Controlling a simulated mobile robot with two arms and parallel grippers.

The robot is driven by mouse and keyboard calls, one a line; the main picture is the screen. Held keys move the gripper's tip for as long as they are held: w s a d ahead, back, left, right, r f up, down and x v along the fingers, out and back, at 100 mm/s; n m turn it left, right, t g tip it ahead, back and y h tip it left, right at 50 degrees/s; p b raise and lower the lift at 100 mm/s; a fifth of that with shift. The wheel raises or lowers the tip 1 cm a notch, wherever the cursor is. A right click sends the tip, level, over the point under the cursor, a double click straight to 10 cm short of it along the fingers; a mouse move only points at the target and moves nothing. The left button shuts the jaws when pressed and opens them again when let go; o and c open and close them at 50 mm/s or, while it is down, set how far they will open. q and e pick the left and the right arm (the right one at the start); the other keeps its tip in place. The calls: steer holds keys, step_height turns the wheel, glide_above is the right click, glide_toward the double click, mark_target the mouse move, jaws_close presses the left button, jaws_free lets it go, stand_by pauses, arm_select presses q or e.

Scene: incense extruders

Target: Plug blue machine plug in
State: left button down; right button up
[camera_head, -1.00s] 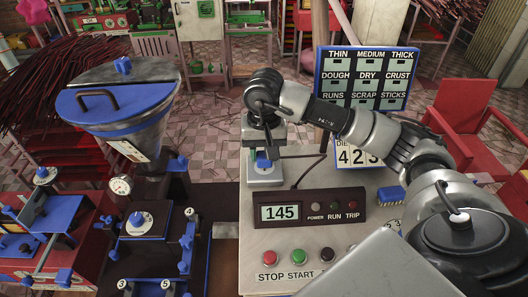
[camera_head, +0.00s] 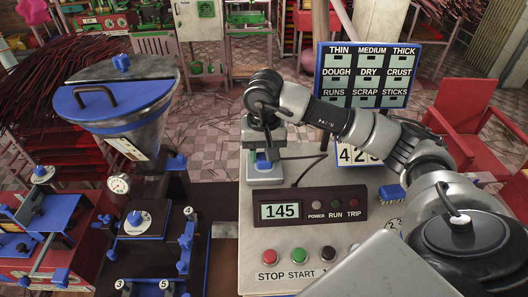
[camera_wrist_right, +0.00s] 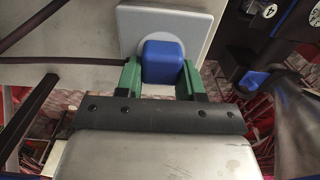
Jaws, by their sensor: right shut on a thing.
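The blue plug (camera_wrist_right: 163,62) is a small rounded block between the green fingertips of my right gripper (camera_wrist_right: 161,78) in the right wrist view. My right gripper is shut on it. Behind it is a pale square socket plate (camera_wrist_right: 205,22) with a round face; the plug overlaps this face, and I cannot tell how deep it sits. In the head view my right gripper (camera_head: 263,158) points down over the pale socket box (camera_head: 265,177), with a bit of blue between its fingers. A dark cable (camera_wrist_right: 88,60) runs to the plug from the left in the wrist view. My left gripper is not in view.
A control panel with a 145 display (camera_head: 281,211) and start and stop buttons (camera_head: 297,255) is in front of the socket. The blue-lidded hopper machine (camera_head: 125,100) stands to the left. A blue-framed board (camera_head: 367,75) and a blue brush (camera_head: 391,193) are to the right.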

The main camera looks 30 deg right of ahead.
steer(key=o, duration=1)
steer(key=shift+o, duration=0.2)
steer(key=shift+r, duration=0.1)
steer(key=shift+r, duration=0.3)
step_height(320, 180, up, 9)
steer(key=shift+f+b, duration=0.1)
steer(key=shift+b, duration=0.55)
steer(key=shift+r, duration=0.65)
steer(key=shift+f, duration=0.1)
